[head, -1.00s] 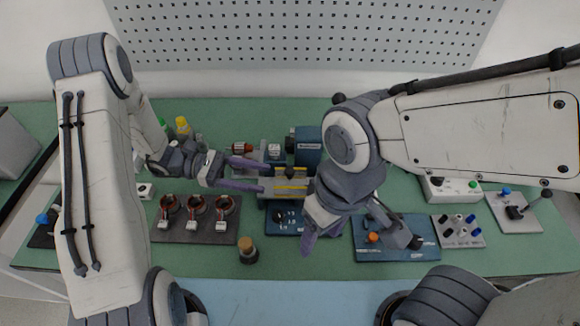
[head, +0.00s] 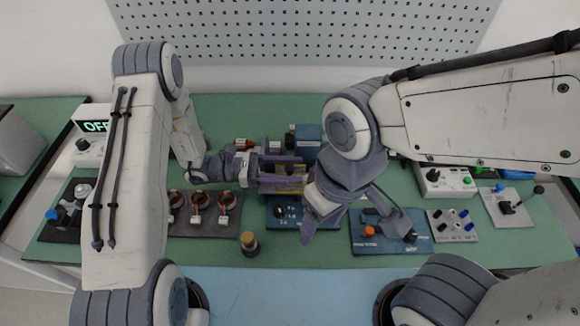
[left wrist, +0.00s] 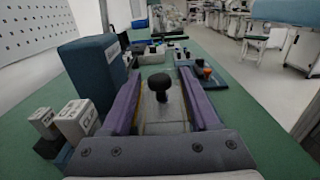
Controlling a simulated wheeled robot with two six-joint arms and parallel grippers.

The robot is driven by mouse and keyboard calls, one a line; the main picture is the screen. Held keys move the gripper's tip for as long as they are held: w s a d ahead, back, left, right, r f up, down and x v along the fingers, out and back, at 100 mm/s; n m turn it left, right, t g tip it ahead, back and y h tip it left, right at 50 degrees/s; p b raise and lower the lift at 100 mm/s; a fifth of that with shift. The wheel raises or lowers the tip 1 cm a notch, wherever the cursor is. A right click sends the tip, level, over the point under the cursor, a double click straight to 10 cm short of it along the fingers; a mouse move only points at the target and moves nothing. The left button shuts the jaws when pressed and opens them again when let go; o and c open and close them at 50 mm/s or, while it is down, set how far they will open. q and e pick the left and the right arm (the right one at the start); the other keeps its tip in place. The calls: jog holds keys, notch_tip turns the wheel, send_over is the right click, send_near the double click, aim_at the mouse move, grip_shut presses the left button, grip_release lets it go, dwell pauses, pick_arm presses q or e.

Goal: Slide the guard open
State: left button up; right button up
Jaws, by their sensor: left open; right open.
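The guard is a grey plate with yellow edges (left wrist: 163,120) in the left wrist view, with an upright black knob (left wrist: 160,88) on it. My left gripper (head: 302,172) is open, and its two purple fingers lie on either side of the knob, which also shows in the left wrist view between the fingers (left wrist: 160,104). I cannot tell whether either finger touches the knob. In the head view the guard is largely hidden by my left gripper and right arm. My right gripper (head: 312,228) is open and empty, lower in the head view, in front of the guard.
A tall blue box (left wrist: 92,70) stands beside the guard. A blue dial panel (head: 287,211) lies in front of it. Wound stators (head: 200,203) sit on a dark tray at left. A blue base with an orange knob (head: 362,246) lies at right. A small brown-topped container (head: 248,240) stands in front.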

pick_arm(q)
grip_shut()
dwell(1.4)
